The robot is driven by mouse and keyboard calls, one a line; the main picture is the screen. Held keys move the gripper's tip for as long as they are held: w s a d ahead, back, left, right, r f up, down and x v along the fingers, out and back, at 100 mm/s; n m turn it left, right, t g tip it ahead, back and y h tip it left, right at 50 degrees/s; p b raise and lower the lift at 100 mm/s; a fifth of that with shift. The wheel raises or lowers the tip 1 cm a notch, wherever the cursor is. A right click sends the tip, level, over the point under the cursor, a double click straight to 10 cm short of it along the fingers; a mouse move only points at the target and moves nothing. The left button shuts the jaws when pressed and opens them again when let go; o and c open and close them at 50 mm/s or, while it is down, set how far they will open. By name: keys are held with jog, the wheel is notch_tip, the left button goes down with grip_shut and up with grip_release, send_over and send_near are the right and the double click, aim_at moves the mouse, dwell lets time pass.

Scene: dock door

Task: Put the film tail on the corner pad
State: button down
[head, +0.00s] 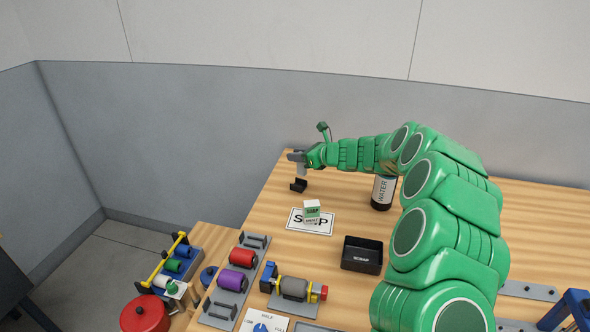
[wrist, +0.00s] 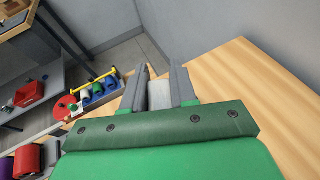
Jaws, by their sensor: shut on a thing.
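My gripper (head: 298,157) is at the far left end of the wooden table, reached out by my green arm. In the wrist view its two grey fingers (wrist: 159,88) are shut on a pale grey strip, which I take for the film tail (wrist: 160,96). A bit of the pale strip (head: 302,169) hangs below the fingers in the head view. A small black angled piece (head: 298,185), perhaps the corner pad, sits on the table just below the gripper in the picture. I cannot tell whether the strip touches it. My palm hides the strip's near end.
A black scrap bin (head: 361,256) and a dark water bottle (head: 383,193) stand to the right. Red and purple rollers (head: 238,283) and a motor unit (head: 294,287) lie nearer. A red pot (head: 145,315) is lower left.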

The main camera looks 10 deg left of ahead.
jog(key=shift+w+a+f, duration=0.35)
jog(key=shift+w+f, duration=0.5)
jog(key=shift+f, duration=0.7)
jog(key=shift+w+a+f, duration=0.4)
jog(key=shift+w+f, duration=0.4)
jog(key=shift+f, duration=0.75)
jog(key=shift+w+a+f, duration=0.35)
jog(key=shift+w+f, duration=0.5)
jog(key=shift+f, duration=0.7)
jog(key=shift+f, duration=0.1)
jog(key=c, duration=0.9)
grip_release()
jog(key=shift+s+d+r, duration=0.15)
jog(key=shift+d+r, duration=0.25)
jog(key=v, duration=1.1)
